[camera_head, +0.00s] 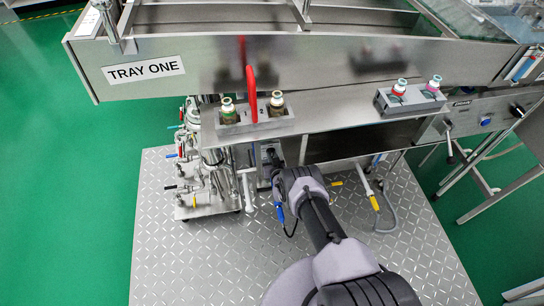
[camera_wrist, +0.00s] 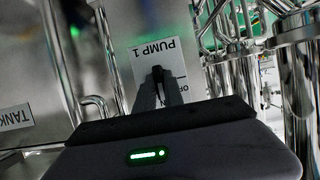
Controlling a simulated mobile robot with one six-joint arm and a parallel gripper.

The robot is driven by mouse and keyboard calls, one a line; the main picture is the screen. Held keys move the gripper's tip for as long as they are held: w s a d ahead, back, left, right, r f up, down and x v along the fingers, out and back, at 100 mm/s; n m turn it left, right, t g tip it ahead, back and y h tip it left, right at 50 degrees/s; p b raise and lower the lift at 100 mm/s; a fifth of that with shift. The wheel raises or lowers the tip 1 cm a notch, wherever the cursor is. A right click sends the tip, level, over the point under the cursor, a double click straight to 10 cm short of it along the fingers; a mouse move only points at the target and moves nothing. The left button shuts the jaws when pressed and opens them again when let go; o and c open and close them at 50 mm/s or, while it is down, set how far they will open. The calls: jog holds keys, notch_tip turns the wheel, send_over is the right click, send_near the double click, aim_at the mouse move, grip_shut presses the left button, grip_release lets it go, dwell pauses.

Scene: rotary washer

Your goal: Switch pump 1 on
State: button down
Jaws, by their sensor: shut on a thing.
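The pump 1 panel shows in the wrist view as a white label reading "PUMP 1" (camera_wrist: 152,51), upside down in the picture. My gripper (camera_wrist: 158,74) is in front of this label, with its two dark fingers close together. It is shut on the pump 1 switch, which is mostly hidden by the fingers. Small lettering beside the fingers is partly covered, so the switch's position cannot be read. In the head view my gripper reaches under the bench beside the pipework, and its fingertips are hard to make out.
A "TANK" label (camera_wrist: 15,117) is at the left in the wrist view, and shiny pipes (camera_wrist: 240,75) are at the right. In the head view a steel bench (camera_head: 330,118) with vials and a red handle (camera_head: 251,95) overhangs the arm. Valves and pipes (camera_head: 205,165) stand left.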

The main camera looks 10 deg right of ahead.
jog(key=shift+f, duration=0.1)
jog(key=c, duration=1.4)
grip_release()
jog(key=shift+c, duration=0.2)
jog(key=p+v, duration=1.1)
jog(key=v, duration=0.6)
jog(key=shift+s, duration=0.15)
